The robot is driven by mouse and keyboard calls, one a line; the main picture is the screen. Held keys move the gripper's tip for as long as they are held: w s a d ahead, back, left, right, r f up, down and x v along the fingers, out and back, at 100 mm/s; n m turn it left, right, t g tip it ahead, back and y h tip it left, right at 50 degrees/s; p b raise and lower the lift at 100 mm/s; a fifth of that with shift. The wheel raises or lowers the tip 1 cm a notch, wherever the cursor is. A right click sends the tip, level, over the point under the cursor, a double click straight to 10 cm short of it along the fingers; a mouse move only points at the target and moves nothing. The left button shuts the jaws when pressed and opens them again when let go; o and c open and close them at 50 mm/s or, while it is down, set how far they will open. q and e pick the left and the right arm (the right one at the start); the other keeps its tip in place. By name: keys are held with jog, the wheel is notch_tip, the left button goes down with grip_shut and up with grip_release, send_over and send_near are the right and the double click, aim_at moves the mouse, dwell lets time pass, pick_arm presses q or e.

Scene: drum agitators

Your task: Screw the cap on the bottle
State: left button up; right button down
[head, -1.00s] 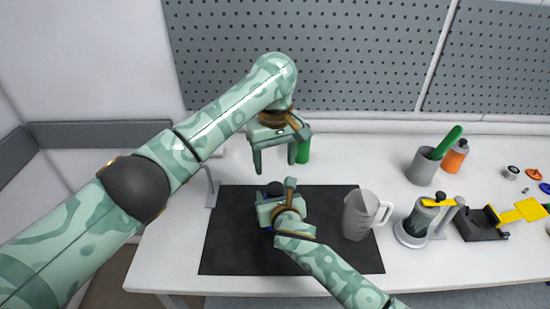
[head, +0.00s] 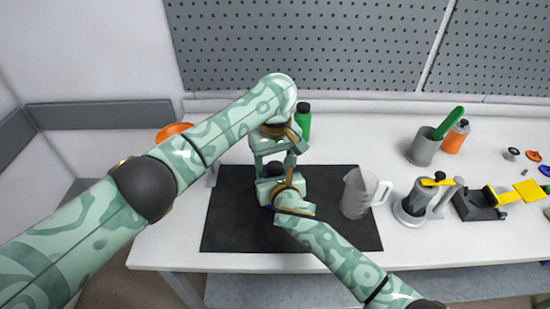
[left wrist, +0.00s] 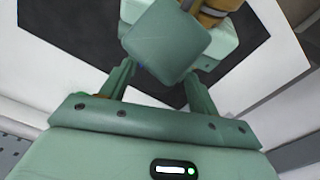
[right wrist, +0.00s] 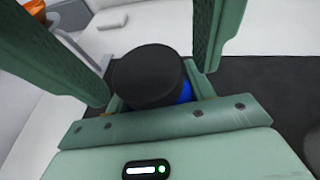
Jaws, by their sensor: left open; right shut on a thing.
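A blue bottle (right wrist: 187,92) stands upright on the black mat (head: 340,235). A black cap (right wrist: 147,75) sits on its top; I cannot tell how tightly. My right gripper (head: 274,184) is shut on the bottle below the cap, and its fingers flank the bottle in the right wrist view (right wrist: 152,88). My left gripper (head: 273,158) is open just above. Its two long fingers stand on either side of the cap in the right wrist view, apart from it. In the left wrist view my right gripper's body hides the cap and most of the bottle.
A grey jug (head: 357,195) stands on the mat to the right. A green bottle (head: 303,120) stands behind my left gripper.

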pick_arm(q)
jog(key=c, duration=1.1)
jog(key=shift+o, duration=0.2)
jog(key=m, duration=0.3)
jog(key=o, duration=1.1)
jog(key=shift+r, duration=2.25)
jog(key=shift+r, duration=0.1)
jog(key=shift+c, duration=0.2)
